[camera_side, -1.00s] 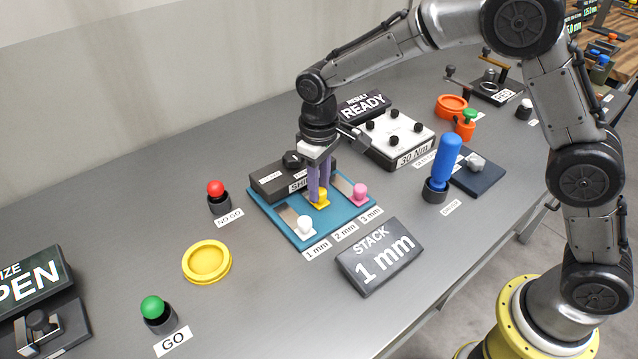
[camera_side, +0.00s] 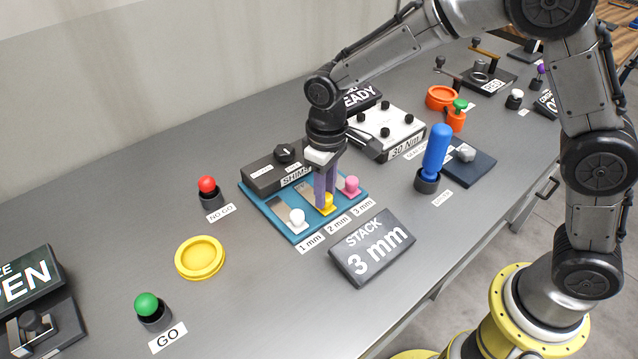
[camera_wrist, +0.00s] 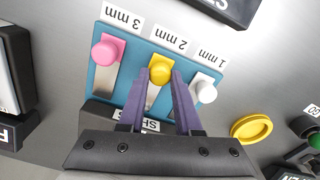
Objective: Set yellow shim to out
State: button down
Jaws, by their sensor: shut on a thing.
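The yellow shim (camera_side: 327,206) has a yellow knob and lies in the middle slot of the teal tray (camera_side: 292,234), close to the "2 mm" label (camera_side: 337,221). Its knob shows between my fingers in the wrist view (camera_wrist: 160,70), with a bare metal strip behind it. My gripper (camera_side: 326,200) points down and is shut on the yellow shim's knob. The fingers hide part of the knob in the side view. The "STACK" display (camera_side: 373,247) reads 3 mm.
A white knob (camera_side: 297,216) and a pink knob (camera_side: 352,184) stand close on either side of my fingers. The dark "SHIMS" box (camera_side: 262,175) is behind the tray. A blue-handled driver (camera_side: 437,150) stands to the right. Table left of the tray holds a yellow dish (camera_side: 200,258).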

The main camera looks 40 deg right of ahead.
jog(key=shift+s+r, duration=0.1)
jog(key=shift+s, duration=0.1)
jog(key=c, duration=0.6)
grip_release()
notch_tip(320, 180, up, 14)
